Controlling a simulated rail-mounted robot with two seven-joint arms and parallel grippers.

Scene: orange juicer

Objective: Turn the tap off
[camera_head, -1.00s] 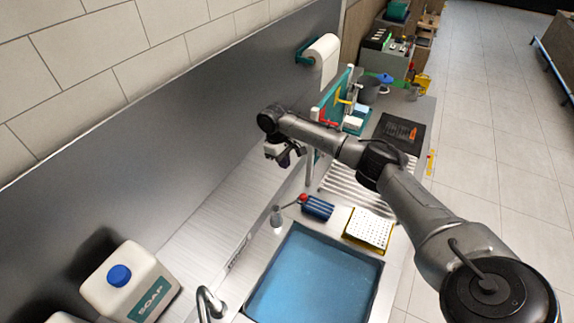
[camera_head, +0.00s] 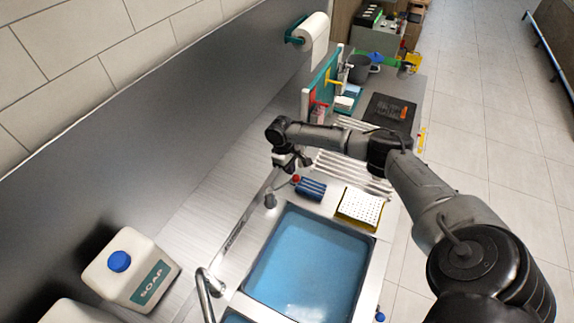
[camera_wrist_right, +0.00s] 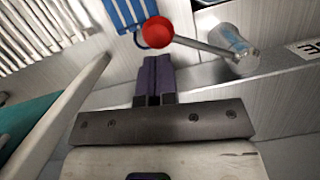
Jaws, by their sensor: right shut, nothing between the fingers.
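The tap lever has a red ball knob (camera_head: 296,179) on a thin rod, joined to a metal post (camera_head: 270,200) at the sink's back edge. In the right wrist view the red knob (camera_wrist_right: 158,31) sits just beyond my fingertips, with the rod running right to the post (camera_wrist_right: 235,52). My right gripper (camera_head: 304,161) is shut and empty, close to the knob; its purple fingers (camera_wrist_right: 155,75) are together. I cannot tell whether they touch the knob. A curved metal spout (camera_head: 207,285) stands at the near sink edge. My left gripper is not in view.
The sink basin (camera_head: 305,262) holds blue water. A blue ridged item (camera_head: 311,189) lies right beside the knob. A yellow tray with a white dotted pad (camera_head: 360,207) is farther right. A soap jug (camera_head: 130,268) stands at left.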

